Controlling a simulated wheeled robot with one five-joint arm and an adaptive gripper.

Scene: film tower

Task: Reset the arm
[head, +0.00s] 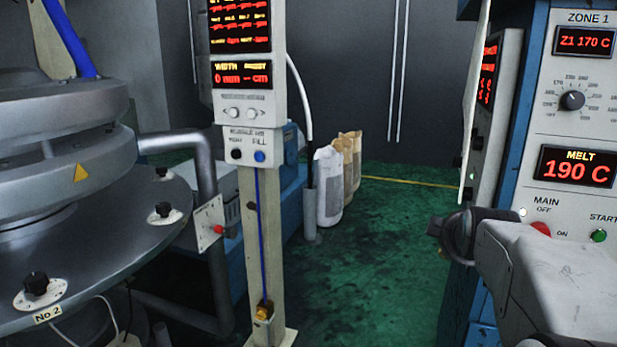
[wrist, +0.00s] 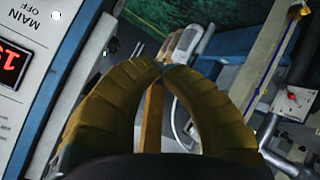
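My arm (head: 555,275) reaches in from the lower right of the head view, in front of the control cabinet. Its dark wrist end points left, and my gripper's fingers are hard to make out there. In the wrist view my gripper (wrist: 164,68) shows two yellow ribbed fingers that curve inward and meet at the tips. No held object shows at the tips. An orange-brown strip shows in the gap between the fingers; I cannot tell what it is.
The control cabinet (head: 578,120) with red displays stands close at right. A display post (head: 255,215) stands mid-view. A round metal machine (head: 90,240) fills the left. Sacks (head: 328,185) stand behind. Green floor (head: 375,270) is clear between post and cabinet.

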